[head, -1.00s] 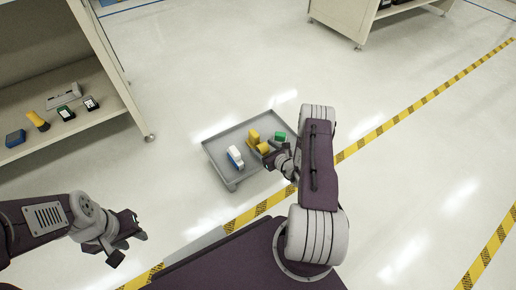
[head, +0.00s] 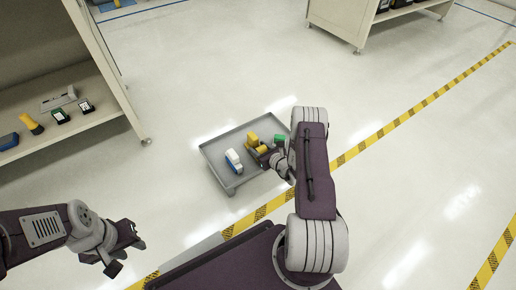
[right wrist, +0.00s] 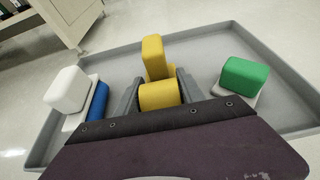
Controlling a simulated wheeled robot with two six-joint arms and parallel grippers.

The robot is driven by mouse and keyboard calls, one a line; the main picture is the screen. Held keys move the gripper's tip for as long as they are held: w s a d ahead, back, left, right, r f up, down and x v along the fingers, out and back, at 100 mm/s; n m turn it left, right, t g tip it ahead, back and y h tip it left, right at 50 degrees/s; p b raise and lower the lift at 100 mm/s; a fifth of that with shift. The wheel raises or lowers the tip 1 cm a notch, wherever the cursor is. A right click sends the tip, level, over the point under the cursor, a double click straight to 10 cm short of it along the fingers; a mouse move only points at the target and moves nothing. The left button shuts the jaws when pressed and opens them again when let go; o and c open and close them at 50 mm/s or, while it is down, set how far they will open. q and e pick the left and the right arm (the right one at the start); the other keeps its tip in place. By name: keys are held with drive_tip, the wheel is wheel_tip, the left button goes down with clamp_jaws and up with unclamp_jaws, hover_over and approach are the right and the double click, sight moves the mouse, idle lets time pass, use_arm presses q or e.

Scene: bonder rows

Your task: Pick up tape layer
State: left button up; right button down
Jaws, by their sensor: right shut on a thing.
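The tape layer (right wrist: 153,57) is a yellow tool with an upright block and a round roll in front. In the right wrist view its roll sits between the two grey fingers of my right gripper (right wrist: 159,92), which is shut on it. In the head view the yellow tape layer (head: 252,140) is in the grey tray (head: 207,153), partly hidden by my right gripper (head: 264,151). I cannot tell whether it is lifted off the tray floor. My left gripper (head: 128,247) is open and empty at lower left, away from the tray.
A white and blue tool (right wrist: 66,90) lies left of the tape layer, and a green-topped tool (right wrist: 245,77) lies to its right, both in the tray. A shelf (head: 108,110) at left holds several tools. Another shelf unit (head: 340,25) stands at the back.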

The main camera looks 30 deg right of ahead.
sight(255, 137)
drive_tip(key=r+p, duration=0.5)
drive_tip(key=shift+d+r, duration=0.2)
drive_tip(key=s+d+r+p, duration=0.2)
drive_tip(key=d+r+p, duration=0.3)
drive_tip(key=d, duration=0.6)
drive_tip(key=shift+r, duration=0.3)
